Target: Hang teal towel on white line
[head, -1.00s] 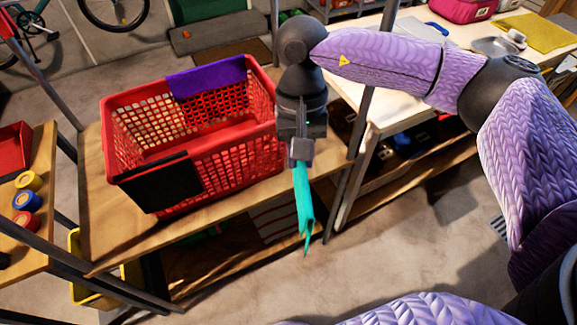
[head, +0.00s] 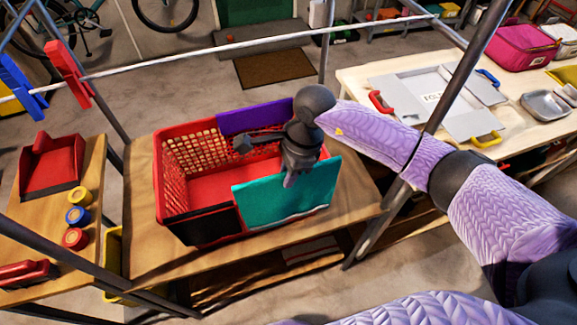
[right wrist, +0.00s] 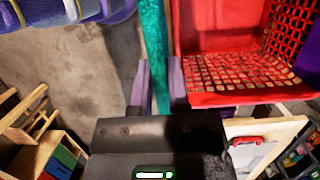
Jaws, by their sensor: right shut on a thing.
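The teal towel (head: 285,198) hangs from my right gripper (head: 290,180) with its broad side facing the head camera. It is in front of the red basket's near wall and hides part of it. In the right wrist view, the gripper's fingers (right wrist: 158,85) are shut on the towel (right wrist: 153,30), which shows edge-on as a narrow strip. The white line (head: 250,43) runs across the upper head view, above and beyond the basket. The gripper and towel are lower in the picture than the line. My left gripper is not in view.
The red basket (head: 172,185) stands on a wooden bench, with a purple cloth (head: 252,116) over its far rim and a black piece (head: 205,226) at its front. Red (head: 68,72) and blue (head: 20,85) clothespins sit on the line at left. Grey poles flank the bench.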

